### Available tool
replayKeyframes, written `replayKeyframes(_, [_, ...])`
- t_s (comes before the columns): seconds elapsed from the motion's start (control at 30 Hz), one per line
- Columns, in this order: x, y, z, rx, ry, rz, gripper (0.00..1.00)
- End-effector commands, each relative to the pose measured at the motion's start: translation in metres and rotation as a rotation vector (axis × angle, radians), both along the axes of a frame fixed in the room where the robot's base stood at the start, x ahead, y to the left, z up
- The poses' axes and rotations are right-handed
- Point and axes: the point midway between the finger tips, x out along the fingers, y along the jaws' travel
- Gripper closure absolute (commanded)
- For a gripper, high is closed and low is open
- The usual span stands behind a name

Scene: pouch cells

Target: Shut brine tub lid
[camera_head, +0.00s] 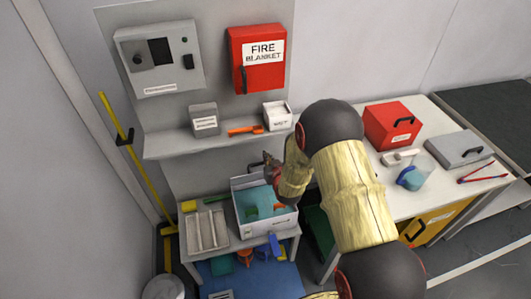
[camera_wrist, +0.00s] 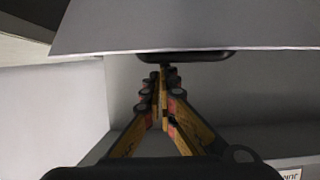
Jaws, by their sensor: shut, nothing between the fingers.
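The brine tub (camera_head: 283,226) is a grey box on the low table, with teal contents and something orange and green inside. Its top is open, and a pale panel that looks like its raised lid (camera_head: 240,182) stands at the back. My gripper (camera_head: 268,163) is above the tub's back edge, by the lid, partly hidden by my arm. In the wrist view my gripper (camera_wrist: 161,75) is shut and empty. Its tips are close to a black handle (camera_wrist: 195,57) under a grey panel (camera_wrist: 190,27), probably the lid. I cannot tell whether they touch.
A shelf (camera_head: 165,146) with small boxes and an orange scoop (camera_head: 245,130) hangs above the tub. A grey divided tray (camera_head: 207,231) sits left of it. A white counter (camera_head: 446,190) with a red box (camera_head: 391,125) is right. A yellow pole (camera_head: 117,118) stands left.

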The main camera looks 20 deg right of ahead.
Motion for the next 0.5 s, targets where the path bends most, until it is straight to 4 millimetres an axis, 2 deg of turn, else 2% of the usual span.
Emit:
replayKeyframes(0.2, [-0.046, 0.0, -0.024, 0.0, 0.005, 0.0, 1.0])
replayKeyframes(0.5, [-0.1, 0.0, -0.065, 0.0, 0.004, 0.0, 1.0])
